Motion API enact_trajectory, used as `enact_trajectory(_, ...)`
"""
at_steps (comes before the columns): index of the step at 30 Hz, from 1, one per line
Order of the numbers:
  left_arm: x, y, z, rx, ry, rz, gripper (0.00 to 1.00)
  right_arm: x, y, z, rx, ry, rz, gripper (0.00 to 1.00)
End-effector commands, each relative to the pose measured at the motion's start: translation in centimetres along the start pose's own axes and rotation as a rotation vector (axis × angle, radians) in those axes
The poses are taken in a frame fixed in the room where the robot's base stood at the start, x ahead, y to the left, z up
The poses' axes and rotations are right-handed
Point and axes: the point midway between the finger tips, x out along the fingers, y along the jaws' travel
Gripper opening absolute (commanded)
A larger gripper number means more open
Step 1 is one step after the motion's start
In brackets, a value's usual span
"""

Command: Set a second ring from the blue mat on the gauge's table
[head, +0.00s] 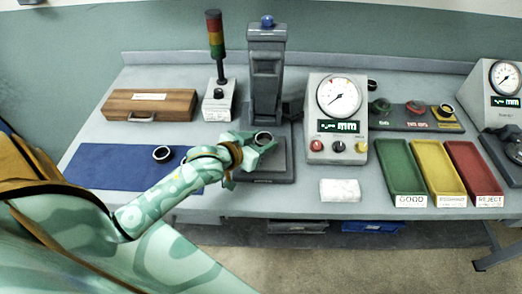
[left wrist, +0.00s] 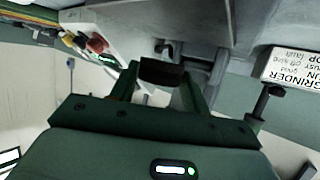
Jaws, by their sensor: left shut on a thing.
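My left gripper (head: 252,150) is shut on a dark ring (head: 263,138) in front of the grey column stand with a blue knob (head: 266,60). The ring is over or at the stand's base (head: 275,174); whether it touches is unclear. In the left wrist view the ring (left wrist: 161,72) sits between the two fingers (left wrist: 158,88). Another dark ring (head: 161,153) lies on the blue mat (head: 100,165) at the left. The gauge's dial box (head: 338,97) with a green mm display stands right of the column. My right gripper is not in view.
A wooden case (head: 150,105) and a stack light (head: 216,60) stand behind the mat. A white cloth (head: 340,190) lies in front of the dial box. Green (head: 402,165), yellow (head: 437,165) and red (head: 472,165) trays are at the right, with a ring rack (head: 415,118) behind.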

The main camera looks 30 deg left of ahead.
Motion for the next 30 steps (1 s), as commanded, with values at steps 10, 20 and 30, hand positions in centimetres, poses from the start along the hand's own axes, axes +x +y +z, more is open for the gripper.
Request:
enact_trajectory(10, 1.3, 0.0, 3.0, 0.0, -0.001, 0.001, 0.21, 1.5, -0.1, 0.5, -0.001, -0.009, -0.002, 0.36)
enact_trajectory(20, 1.4, 0.0, 3.2, 0.0, -0.002, 0.001, 0.68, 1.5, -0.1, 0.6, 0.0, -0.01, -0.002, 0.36)
enact_trajectory(30, 0.4, 0.0, 2.9, 0.0, -0.003, 0.0, 0.68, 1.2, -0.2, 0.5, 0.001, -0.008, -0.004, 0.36)
